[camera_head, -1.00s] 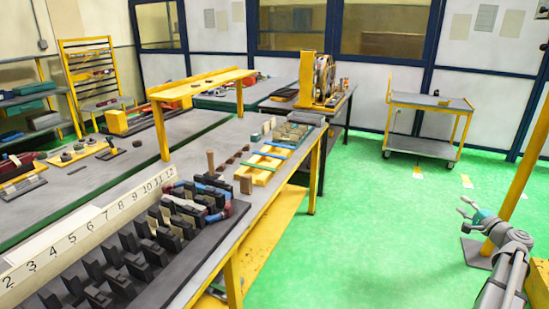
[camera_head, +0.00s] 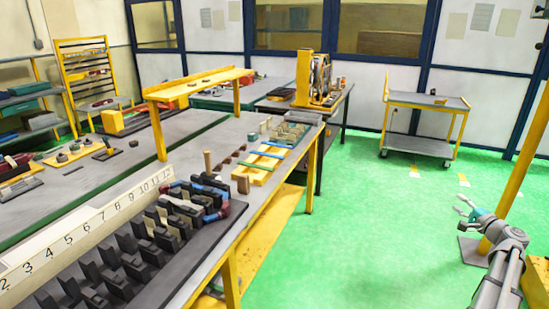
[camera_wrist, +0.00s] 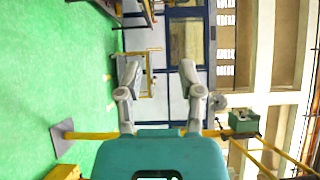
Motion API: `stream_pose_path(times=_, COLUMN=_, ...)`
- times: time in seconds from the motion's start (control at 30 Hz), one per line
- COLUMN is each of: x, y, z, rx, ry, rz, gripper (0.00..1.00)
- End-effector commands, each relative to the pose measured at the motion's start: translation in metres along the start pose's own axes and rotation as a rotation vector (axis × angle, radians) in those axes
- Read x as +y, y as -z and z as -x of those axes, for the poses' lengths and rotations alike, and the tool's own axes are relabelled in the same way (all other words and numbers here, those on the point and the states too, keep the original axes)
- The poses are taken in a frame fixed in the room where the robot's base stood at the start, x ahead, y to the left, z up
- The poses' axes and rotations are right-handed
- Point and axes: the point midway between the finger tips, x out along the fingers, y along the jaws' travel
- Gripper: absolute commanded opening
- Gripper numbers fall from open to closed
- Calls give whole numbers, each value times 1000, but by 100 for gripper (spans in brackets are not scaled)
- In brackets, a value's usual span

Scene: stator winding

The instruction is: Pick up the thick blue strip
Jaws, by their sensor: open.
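My gripper (camera_head: 464,206) is in the lower right of the head view, over the green floor, well to the right of the bench and clear of the strips. In the wrist view my gripper (camera_wrist: 159,76) is open, with nothing between its two fingers. No strip shows in that view.
The workbench (camera_head: 105,187) carries a numbered white rail (camera_head: 90,231) and rows of black blocks (camera_head: 135,262). A yellow shelf (camera_head: 200,83) stands over it. A yellow post (camera_head: 525,150) is close to my arm. A cart (camera_head: 428,103) stands behind; the green floor (camera_head: 350,215) between is clear.

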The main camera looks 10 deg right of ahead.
Motion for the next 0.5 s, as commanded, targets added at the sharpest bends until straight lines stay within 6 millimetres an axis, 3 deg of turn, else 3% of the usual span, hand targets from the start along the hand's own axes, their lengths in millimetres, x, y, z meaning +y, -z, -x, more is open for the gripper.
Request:
stream_pose_path(times=0.17, x=3, y=-10, z=-5, rx=-17, ry=-15, rz=8, gripper=49)
stream_pose_path(times=0.27, x=8, y=-25, z=-14, rx=-46, ry=-41, rz=23, gripper=49)
stream_pose_path(times=0.37, x=16, y=-50, z=-27, rx=-92, ry=-82, rz=46, gripper=49)
stream_pose_path(times=0.5, x=32, y=-98, z=-49, rx=-183, ry=-165, rz=96, gripper=49)
